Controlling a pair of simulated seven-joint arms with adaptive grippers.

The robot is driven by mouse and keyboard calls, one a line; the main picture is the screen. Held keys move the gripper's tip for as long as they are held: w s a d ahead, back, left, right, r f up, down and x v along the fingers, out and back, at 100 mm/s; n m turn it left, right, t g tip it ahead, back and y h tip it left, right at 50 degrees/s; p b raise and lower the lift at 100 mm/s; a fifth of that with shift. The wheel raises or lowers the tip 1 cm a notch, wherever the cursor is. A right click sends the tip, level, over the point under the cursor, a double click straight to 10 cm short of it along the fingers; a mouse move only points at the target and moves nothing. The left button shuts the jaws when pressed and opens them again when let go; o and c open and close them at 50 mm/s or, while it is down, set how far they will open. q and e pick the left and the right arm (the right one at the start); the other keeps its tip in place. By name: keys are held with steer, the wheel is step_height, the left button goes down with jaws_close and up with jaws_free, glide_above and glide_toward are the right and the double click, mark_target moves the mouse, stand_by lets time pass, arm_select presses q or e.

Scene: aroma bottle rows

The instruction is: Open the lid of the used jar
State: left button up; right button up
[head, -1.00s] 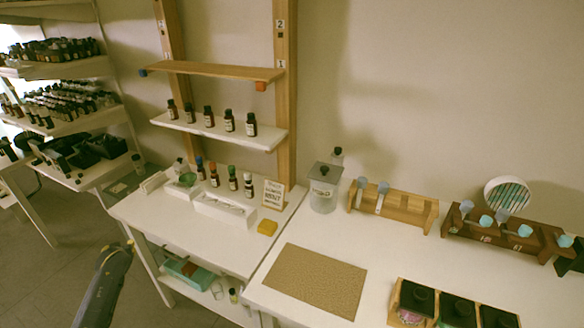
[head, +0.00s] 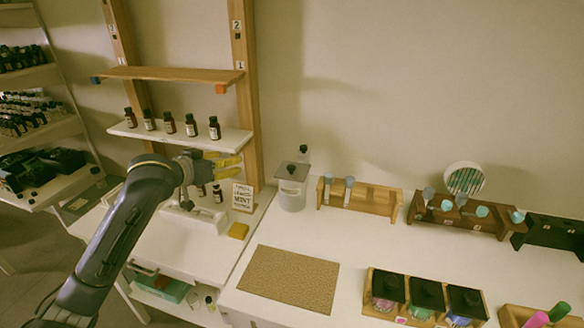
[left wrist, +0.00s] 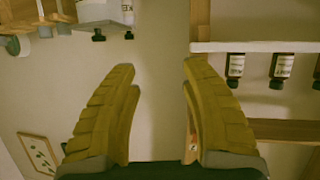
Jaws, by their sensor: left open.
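The jar (head: 291,194) is translucent and stands at the left back of the white table. Its grey lid (head: 284,172) with a dark knob is on. In the left wrist view the jar (left wrist: 97,12) appears upside down at the top, partly cut off. My left gripper (head: 238,166) is open, its yellow fingers pointing right, to the left of the jar and apart from it. In the left wrist view nothing is between the fingers (left wrist: 160,66). My right gripper is not in view.
A wooden post (head: 245,95) and shelf (head: 190,135) with several bottles rise near my left arm. A brown mat (head: 290,279) lies in front.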

arm_select(q)
steer(key=s+d+r+m+g+h, duration=0.1)
steer(key=s+d+m+g+h, duration=0.15)
steer(key=s+d, duration=0.4)
glide_toward(291, 167)
steer(key=shift+m+t, duration=0.35)
steer(key=x, duration=0.9)
steer(key=shift+d+f, duration=0.15)
steer(key=shift+f, duration=0.1)
jaws_close()
